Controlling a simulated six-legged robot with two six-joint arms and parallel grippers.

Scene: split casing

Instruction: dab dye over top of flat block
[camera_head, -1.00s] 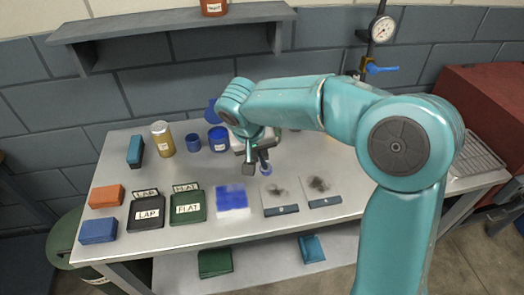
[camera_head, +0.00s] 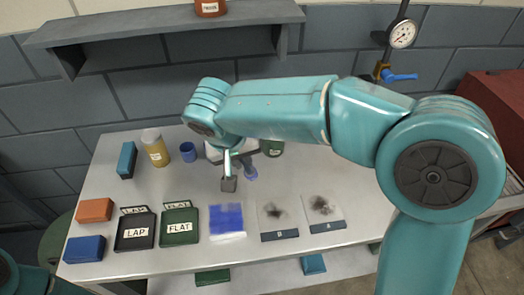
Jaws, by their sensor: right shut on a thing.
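A pale flat block (camera_head: 227,221) with a deep blue top lies on the grey table, right of the green FLAT tray (camera_head: 180,237). My right gripper (camera_head: 240,178) hangs above the table behind the block, apart from it. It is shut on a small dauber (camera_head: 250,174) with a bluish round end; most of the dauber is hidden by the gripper. A small blue cup (camera_head: 188,152) stands at the back of the table. My left gripper is out of view; only part of my left arm shows at the lower left corner.
A black LAP tray (camera_head: 134,241), orange block (camera_head: 95,210) and blue block (camera_head: 85,249) lie at left. A yellow tin (camera_head: 155,150) and teal block (camera_head: 127,160) stand behind. Two smudged plates, B (camera_head: 279,236) and A (camera_head: 328,226), lie right. A dial gauge (camera_head: 402,34) stands behind.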

